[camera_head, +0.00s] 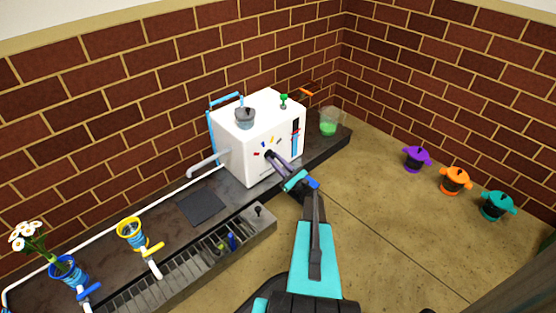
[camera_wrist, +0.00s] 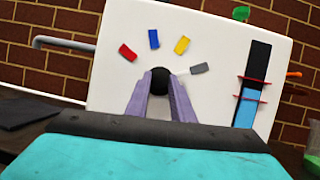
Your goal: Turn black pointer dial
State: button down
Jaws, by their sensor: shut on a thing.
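The black pointer dial (camera_wrist: 160,80) sits on the front face of the white machine (camera_head: 238,146). The gripper also shows in the head view (camera_head: 272,157), reaching the machine's front face.
A gauge with blue fill (camera_wrist: 248,90) is right of the dial. A green-filled glass (camera_head: 328,123) stands right of the machine. Purple (camera_head: 417,158), orange (camera_head: 455,180) and teal (camera_head: 497,206) pots are at right.

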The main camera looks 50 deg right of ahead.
jog(key=shift+d+n, duration=0.25)
jog(key=shift+n, duration=0.25)
jog(key=n+y, duration=0.2)
jog(key=n, duration=0.2)
jog(key=shift+d+r+g, duration=0.1)
jog(key=shift+g, duration=0.2)
jog(key=n+y, duration=0.1)
jog(key=n, duration=0.2)
jog(key=n+g+y, duration=0.1)
jog(key=n, duration=0.2)
jog(key=shift+r+g+y, duration=0.1)
jog(key=shift+g+y, duration=0.2)
jog(key=n+g, duration=0.1)
jog(key=n, duration=0.3)
jog(key=shift+r+y, duration=0.15)
jog(key=shift+y, duration=0.25)
jog(key=shift+n+g+b, duration=0.55)
jog(key=shift+n+g, duration=0.45)
jog(key=shift+n, duration=1)
jog(key=c, duration=1.5)
grip_release()
jog(key=shift+c, duration=0.2)
